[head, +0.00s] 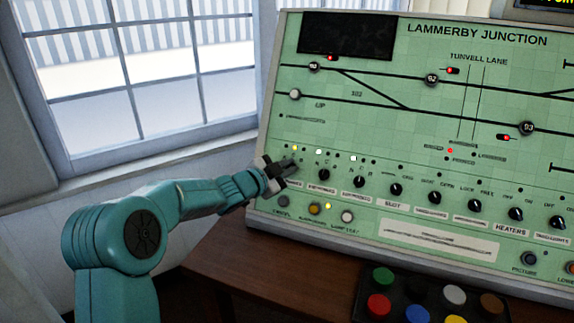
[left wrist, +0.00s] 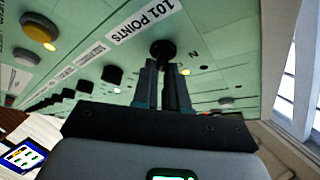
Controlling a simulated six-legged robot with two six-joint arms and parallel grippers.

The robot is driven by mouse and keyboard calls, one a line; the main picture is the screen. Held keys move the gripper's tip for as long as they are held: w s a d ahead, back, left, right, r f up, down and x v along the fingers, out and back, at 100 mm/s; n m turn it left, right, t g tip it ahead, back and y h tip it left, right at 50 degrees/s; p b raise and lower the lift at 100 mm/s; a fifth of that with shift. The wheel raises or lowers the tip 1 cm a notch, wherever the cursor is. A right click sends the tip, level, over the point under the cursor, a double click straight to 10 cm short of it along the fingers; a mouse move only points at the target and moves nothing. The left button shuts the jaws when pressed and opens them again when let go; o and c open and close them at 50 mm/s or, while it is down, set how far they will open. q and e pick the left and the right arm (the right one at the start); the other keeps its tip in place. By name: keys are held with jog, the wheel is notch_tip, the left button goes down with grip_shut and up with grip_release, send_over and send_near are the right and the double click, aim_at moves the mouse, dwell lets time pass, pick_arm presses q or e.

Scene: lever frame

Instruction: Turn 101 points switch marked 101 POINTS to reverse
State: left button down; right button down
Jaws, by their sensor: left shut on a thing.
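The 101 points switch is a black rotary knob (left wrist: 163,48) on the green panel, beside a white label (left wrist: 145,21) reading "101 POINTS". A letter N is printed near it in the left wrist view. My left gripper (head: 281,172) is at the lower left of the panel and hides this knob in the head view. In the left wrist view its two dark fingers (left wrist: 165,85) are shut on the knob. The knob's pointer is hidden, so I cannot tell which way it is turned. My right gripper is not in view.
A row of similar black knobs runs to the right, the nearest one (head: 323,174) close to my gripper. Below are push buttons, including a yellow one (head: 314,209). A lit yellow lamp (head: 295,147) is above my gripper. A box of coloured buttons (head: 412,298) sits on the desk.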

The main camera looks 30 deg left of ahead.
pick_arm(q)
jog(key=c, duration=1.2)
grip_release()
jog(key=shift+o, duration=0.2)
jog(key=s+a+r, duration=0.2)
jog(key=s, duration=1.4)
